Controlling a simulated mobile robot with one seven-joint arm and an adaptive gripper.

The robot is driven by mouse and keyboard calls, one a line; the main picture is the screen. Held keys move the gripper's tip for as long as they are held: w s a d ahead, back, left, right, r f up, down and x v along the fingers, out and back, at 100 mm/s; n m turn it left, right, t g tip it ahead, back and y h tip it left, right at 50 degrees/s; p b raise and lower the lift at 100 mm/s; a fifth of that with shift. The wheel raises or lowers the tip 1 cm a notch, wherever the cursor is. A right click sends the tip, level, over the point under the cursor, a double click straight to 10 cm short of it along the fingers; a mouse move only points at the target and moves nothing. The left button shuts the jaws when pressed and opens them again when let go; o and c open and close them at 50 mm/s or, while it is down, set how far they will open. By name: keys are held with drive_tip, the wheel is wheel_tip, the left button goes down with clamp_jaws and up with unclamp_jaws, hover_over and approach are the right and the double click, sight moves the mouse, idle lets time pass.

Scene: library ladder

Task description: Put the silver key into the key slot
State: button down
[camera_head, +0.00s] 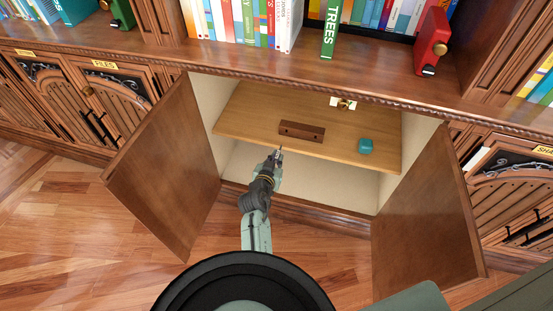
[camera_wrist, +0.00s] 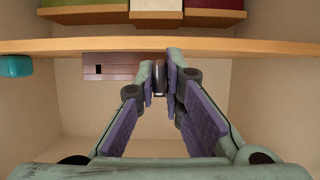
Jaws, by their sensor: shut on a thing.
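The silver key (camera_wrist: 159,79) shows as a small metal piece between the fingertips in the wrist view, mostly hidden by them. My gripper (camera_wrist: 162,78) is shut on it. In the head view my gripper (camera_head: 277,156) is just in front of the cabinet shelf, near the brown wooden block. This block (camera_head: 302,131) lies on the shelf and has small dark openings in its face; I cannot tell which is the key slot. The block (camera_wrist: 110,67) also shows in the wrist view, left of and beyond the fingertips. The key appears apart from it.
A teal box (camera_head: 365,146) sits on the shelf (camera_head: 250,115), right of the block. A brass fitting on a white plate (camera_head: 343,104) is behind. The open left door (camera_head: 170,170) and right door (camera_head: 428,215) flank the cabinet. The wrist view appears upside down.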

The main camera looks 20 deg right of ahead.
sight(279, 150)
drive_tip(key=shift+w+d+b, duration=0.2)
drive_tip(key=shift+w+d, duration=0.35)
drive_tip(key=shift+w, duration=0.25)
drive_tip(key=shift+w+d+b, duration=0.2)
drive_tip(key=shift+w+d, duration=0.3)
drive_tip(key=shift+w, duration=0.35)
drive_tip(key=shift+w+d+b, duration=0.2)
drive_tip(key=shift+w+d, duration=0.35)
drive_tip(key=shift+w, duration=0.25)
drive_tip(key=shift+b, duration=0.45)
drive_tip(key=shift+w+d+b, duration=0.35)
drive_tip(key=shift+w+d, duration=0.2)
drive_tip(key=shift+w, duration=0.25)
drive_tip(key=shift+w+d+b, duration=0.35)
drive_tip(key=shift+w+d, duration=0.15)
drive_tip(key=shift+w, duration=0.25)
drive_tip(key=c, duration=1.6)
unclamp_jaws()
drive_tip(key=shift+s, duration=0.1)
drive_tip(key=v, duration=1.2)
